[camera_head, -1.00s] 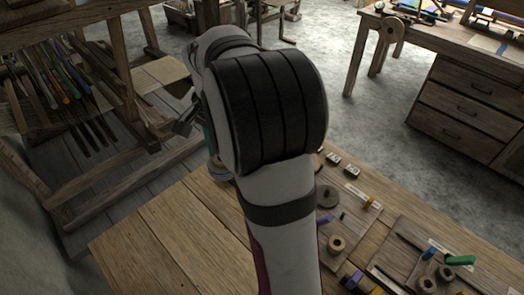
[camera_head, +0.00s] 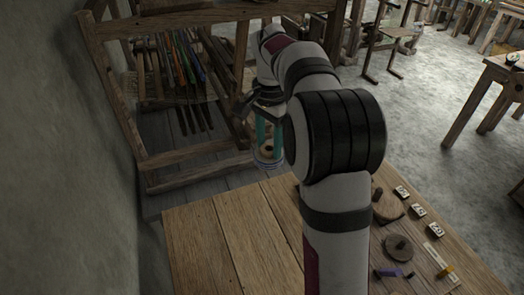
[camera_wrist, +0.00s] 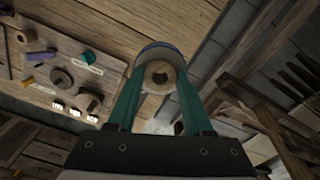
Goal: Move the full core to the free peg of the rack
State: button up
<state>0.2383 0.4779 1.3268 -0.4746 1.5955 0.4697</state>
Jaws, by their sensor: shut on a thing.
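My gripper (camera_head: 266,142) has teal fingers and points down past the left part of the tabletop, in front of the loom. In the wrist view, my gripper (camera_wrist: 160,92) is shut on a hollow, pale-centred core (camera_wrist: 160,76) with a blue and white rim. The core also shows between the fingers in the head view (camera_head: 266,153), held in the air. How much thread it carries is hard to see. I cannot make out a free peg or clearly identify the rack in these views.
The wooden table (camera_head: 240,235) has a clear left side. At its right lie a dark round disc (camera_head: 398,247), several number tags (camera_head: 418,209) and a small blue piece (camera_head: 392,273). The loom frame (camera_head: 195,160) stands behind, with a wall (camera_head: 70,180) at left.

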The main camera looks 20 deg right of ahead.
jog(key=d+f+m, duration=0.5)
jog(key=d+m, duration=0.3)
jog(key=d+f+m, duration=0.5)
jog(key=d+m, duration=0.3)
jog(key=m, duration=0.1)
jog(key=w+d+f+m, duration=0.1)
jog(key=d+f+m, duration=0.4)
jog(key=d+m, duration=0.3)
jog(key=shift+d+f, duration=0.15)
jog(key=shift+d, duration=0.4)
jog(key=shift+f, duration=2.55)
jog(key=shift+w, duration=0.1)
jog(key=shift+f, duration=0.5)
jog(key=shift+f, duration=0.2)
